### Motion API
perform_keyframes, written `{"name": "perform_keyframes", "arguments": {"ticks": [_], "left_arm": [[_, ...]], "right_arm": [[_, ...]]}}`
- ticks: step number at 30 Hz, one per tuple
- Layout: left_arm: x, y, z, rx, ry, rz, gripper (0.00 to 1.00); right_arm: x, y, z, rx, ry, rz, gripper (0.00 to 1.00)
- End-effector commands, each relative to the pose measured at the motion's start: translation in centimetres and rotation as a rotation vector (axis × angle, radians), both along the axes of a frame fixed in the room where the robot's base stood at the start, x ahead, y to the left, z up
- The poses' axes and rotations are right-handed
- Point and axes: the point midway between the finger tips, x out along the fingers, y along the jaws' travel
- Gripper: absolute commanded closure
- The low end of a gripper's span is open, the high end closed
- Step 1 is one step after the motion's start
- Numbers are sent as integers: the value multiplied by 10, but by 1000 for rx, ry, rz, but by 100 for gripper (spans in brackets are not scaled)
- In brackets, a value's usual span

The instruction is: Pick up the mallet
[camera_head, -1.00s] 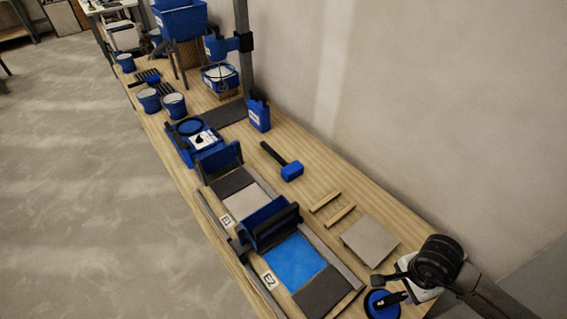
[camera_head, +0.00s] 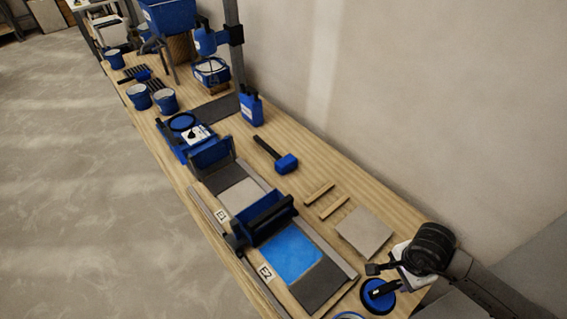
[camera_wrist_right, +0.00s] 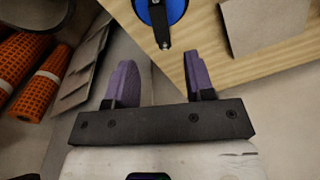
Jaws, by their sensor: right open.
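The mallet (camera_head: 277,156) has a blue head and a dark handle. It lies on the wooden bench in the head view, with its head toward the right and its handle pointing up-left. My right gripper (camera_head: 373,269) is at the near right end of the bench, well apart from the mallet. In the right wrist view my right gripper (camera_wrist_right: 157,88) has its two purple fingers spread, with nothing between them. The mallet does not show in the right wrist view. My left gripper is not in view.
A blue suction cup (camera_head: 379,295) lies near my right gripper. A grey tile (camera_head: 364,232) and two wooden strips (camera_head: 327,200) lie between it and the mallet. A blue bottle (camera_head: 251,106) stands beyond the mallet. Orange rolls (camera_wrist_right: 42,85) show off the bench.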

Motion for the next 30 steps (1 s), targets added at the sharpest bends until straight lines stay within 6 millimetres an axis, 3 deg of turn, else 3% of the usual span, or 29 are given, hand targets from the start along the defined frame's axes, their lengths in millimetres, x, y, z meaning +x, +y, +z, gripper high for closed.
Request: {"name": "perform_keyframes", "arguments": {"ticks": [4, 10, 13, 17, 19, 22, 24, 27, 30], "left_arm": [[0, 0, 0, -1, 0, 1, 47], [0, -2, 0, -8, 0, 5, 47], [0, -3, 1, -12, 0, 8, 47], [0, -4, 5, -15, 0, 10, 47], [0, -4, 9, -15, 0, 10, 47], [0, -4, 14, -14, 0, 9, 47], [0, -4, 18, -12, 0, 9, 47], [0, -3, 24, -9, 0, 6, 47], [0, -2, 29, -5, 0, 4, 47]], "right_arm": [[0, 0, 0, 0, 0, 0, 51], [0, 1, 0, 2, 0, 0, 51], [-3, 11, -1, 46, 2, -2, 51], [-14, 55, -2, 254, 14, -25, 51], [-25, 94, 5, 445, 34, -63, 51], [-42, 153, 30, 783, 97, -170, 51], [-52, 188, 58, 1034, 164, -285, 51], [-56, 217, 105, 1373, 284, -490, 51], [-51, 222, 150, 1681, 431, -745, 51]]}}
